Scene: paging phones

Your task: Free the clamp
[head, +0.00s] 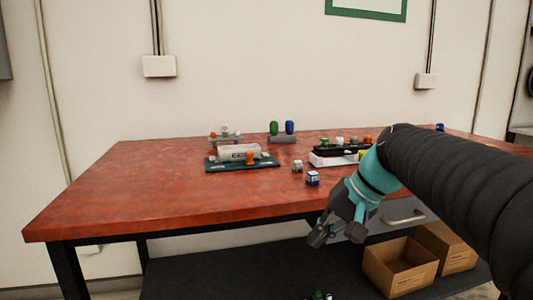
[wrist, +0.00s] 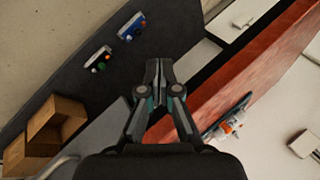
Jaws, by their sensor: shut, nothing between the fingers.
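A dark teal base plate (head: 215,165) lies on the table, left of its middle. On it is a pale labelled cylinder (head: 232,152) with an orange knob (head: 249,158) at its front; this looks like the clamp, but its jaws are too small to make out. My gripper (head: 338,236) hangs beyond the table's front edge, to the right of the clamp and lower than the tabletop, well apart from it. In the wrist view my gripper (wrist: 156,72) has its fingers together with nothing between them. A small white and orange fixture (wrist: 228,126) shows at the right there; I cannot tell which one.
A stand with small coloured items (head: 335,159) is behind my arm. Green and blue pieces (head: 282,128) stand at the back. Open cartons (head: 400,280) sit below.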

